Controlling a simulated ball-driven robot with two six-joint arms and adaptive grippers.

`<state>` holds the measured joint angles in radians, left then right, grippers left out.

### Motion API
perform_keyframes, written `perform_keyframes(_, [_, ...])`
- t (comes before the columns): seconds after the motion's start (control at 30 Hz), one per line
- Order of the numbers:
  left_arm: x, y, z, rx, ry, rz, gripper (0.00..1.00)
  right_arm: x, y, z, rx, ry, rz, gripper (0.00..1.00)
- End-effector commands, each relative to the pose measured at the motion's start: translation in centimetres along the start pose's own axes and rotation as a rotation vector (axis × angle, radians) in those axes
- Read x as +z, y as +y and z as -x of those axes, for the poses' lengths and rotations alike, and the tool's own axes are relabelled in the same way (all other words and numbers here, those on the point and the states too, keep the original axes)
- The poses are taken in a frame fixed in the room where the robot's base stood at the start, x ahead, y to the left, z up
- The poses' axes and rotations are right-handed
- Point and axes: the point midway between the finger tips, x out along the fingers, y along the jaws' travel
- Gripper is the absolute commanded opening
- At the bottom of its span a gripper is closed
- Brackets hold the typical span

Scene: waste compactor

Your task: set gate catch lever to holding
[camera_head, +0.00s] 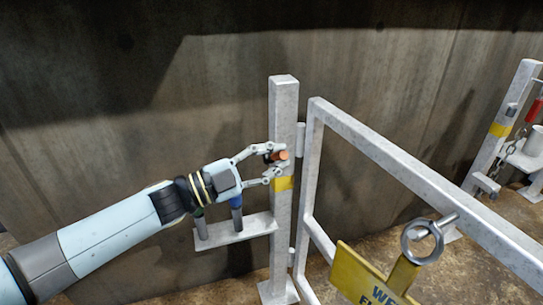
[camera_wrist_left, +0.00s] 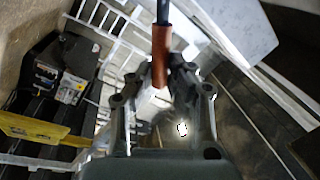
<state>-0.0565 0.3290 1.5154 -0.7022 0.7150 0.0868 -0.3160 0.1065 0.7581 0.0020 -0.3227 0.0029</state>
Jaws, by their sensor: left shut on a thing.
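The gate catch lever, with an orange-brown grip (camera_head: 277,156), is at the pale gate post (camera_head: 283,110), just above a yellow band. My left gripper (camera_head: 276,165) reaches the post from the left, with its fingers around the grip. In the left wrist view the copper-coloured grip (camera_wrist_left: 161,48) stands between the fingers of my left gripper (camera_wrist_left: 161,80), with a dark rod beyond it. The gripper is shut on this grip. The fingers partly hide the lever, and its exact setting is hard to tell. My right gripper is not in view.
A small shelf (camera_head: 225,236) with upright blue and green handles juts left from the post, beneath my arm. The gate frame (camera_head: 400,165) stands right of it, with a yellow sign (camera_head: 352,276) and a metal ring (camera_head: 422,241). Another post (camera_head: 500,125) with a chain stands far right.

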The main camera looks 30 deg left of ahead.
Motion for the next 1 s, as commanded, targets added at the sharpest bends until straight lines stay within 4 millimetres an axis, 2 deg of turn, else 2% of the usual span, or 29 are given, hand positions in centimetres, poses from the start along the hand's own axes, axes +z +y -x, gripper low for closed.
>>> perform_keyframes(0.2, [0.1, 0.8, 0.2, 0.001, 0.011, -0.058, 0.00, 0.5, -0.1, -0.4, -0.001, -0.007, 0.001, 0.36])
perform_keyframes(0.7, [0.0, 0.8, 0.2, 0.001, 0.015, -0.074, 0.00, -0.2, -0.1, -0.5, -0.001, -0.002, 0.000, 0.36])
perform_keyframes(0.73, [0.0, 0.8, 0.2, 0.001, 0.015, -0.074, 0.19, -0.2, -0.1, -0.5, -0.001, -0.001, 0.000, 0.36])
perform_keyframes(0.8, [0.0, 0.8, 0.2, 0.001, 0.015, -0.074, 0.28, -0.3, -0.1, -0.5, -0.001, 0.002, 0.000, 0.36])
perform_keyframes(0.9, [0.1, 0.8, 0.2, 0.001, 0.015, -0.074, 0.40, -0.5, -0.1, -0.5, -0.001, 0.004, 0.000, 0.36])
perform_keyframes(1.0, [0.1, 0.8, 0.2, 0.001, 0.014, -0.074, 0.40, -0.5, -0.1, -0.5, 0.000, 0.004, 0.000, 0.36])
